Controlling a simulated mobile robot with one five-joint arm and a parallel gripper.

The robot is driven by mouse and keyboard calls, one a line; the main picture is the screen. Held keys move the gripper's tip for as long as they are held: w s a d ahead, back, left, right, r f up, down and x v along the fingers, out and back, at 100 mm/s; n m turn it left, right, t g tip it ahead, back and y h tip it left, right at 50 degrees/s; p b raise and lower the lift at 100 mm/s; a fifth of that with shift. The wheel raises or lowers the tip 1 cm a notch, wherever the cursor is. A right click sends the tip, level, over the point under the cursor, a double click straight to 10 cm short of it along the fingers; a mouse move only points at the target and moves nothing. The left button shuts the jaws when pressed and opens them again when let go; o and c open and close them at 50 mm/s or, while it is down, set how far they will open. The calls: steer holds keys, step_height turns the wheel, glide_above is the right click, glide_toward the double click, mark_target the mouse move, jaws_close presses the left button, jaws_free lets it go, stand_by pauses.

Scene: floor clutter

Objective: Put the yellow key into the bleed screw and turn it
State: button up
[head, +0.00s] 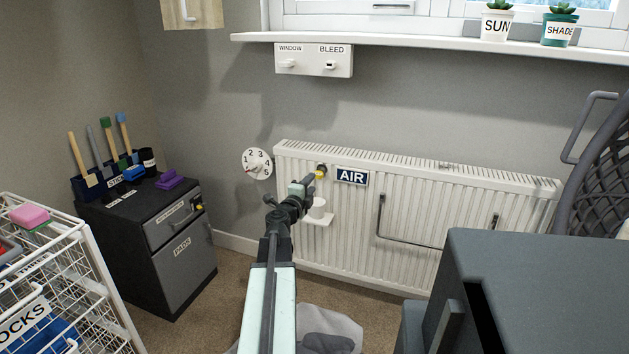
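My gripper (313,181) reaches to the upper left corner of the white radiator (420,215), just left of the AIR label (352,176). A small yellow piece (321,171) shows right at the fingertips, against the radiator. I cannot tell whether it is the yellow key, the bleed screw's fitting or both together. The fingers are small and partly hidden by my own arm, so their opening and any hold do not show. The bleed screw itself is not clearly visible. Another small yellow piece (199,207) is on the front of the dark drawer cabinet (180,245).
A small white cup (317,208) stands on a ledge below my gripper. A numbered dial (257,163) is to the left. A WINDOW/BLEED box (313,60) hangs above. A white wire rack (100,270) is at left; a dark grey surface (550,285) fills the lower right.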

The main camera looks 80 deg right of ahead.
steer(key=shift+w+a, duration=0.2)
steer(key=shift+a, duration=0.7)
